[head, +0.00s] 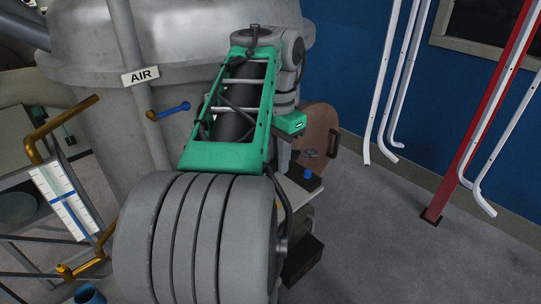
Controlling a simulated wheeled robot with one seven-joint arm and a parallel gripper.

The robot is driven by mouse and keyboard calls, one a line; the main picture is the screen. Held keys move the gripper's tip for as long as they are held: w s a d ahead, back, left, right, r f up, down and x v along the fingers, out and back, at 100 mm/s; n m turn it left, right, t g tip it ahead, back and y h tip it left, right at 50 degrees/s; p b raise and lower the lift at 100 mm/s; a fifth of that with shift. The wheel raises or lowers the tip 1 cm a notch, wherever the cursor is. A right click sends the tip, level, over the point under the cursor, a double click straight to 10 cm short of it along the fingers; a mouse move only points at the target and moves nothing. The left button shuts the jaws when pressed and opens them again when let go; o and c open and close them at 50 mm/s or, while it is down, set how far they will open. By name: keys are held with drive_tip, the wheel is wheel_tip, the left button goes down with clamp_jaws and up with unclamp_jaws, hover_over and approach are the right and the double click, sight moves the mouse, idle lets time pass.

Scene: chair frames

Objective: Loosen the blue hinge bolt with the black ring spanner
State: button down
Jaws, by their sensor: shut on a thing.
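The blue hinge bolt (308,174) shows as a small blue head on a dark block, right of my arm. My gripper (298,151) is just above and left of it, small and partly hidden behind my wrist. It is shut on a dark, flat piece, which I take to be the black ring spanner (311,153). The visible end of the spanner appears a little above the blue bolt in the picture. I cannot tell whether it touches the bolt. The rest of the spanner is hidden or too small to make out.
A brown round cover (321,122) stands just behind my gripper. A large grey tank (90,140) with an AIR label (140,76) and blue-handled valve (172,108) is at left. White pipes (391,90) and a red post (476,120) stand right. The floor (390,240) is clear at right.

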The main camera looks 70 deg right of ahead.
drive_tip(key=shift+w+a, duration=0.15)
drive_tip(key=shift+w, duration=0.05)
wheel_tip(320, 180, down, 4)
drive_tip(key=b, duration=0.4)
drive_tip(key=shift+s+f, duration=0.1)
drive_tip(key=shift+f, duration=0.25)
drive_tip(key=shift+f+b, duration=0.9)
drive_tip(key=shift+b, duration=0.25)
drive_tip(key=shift+f, duration=0.1)
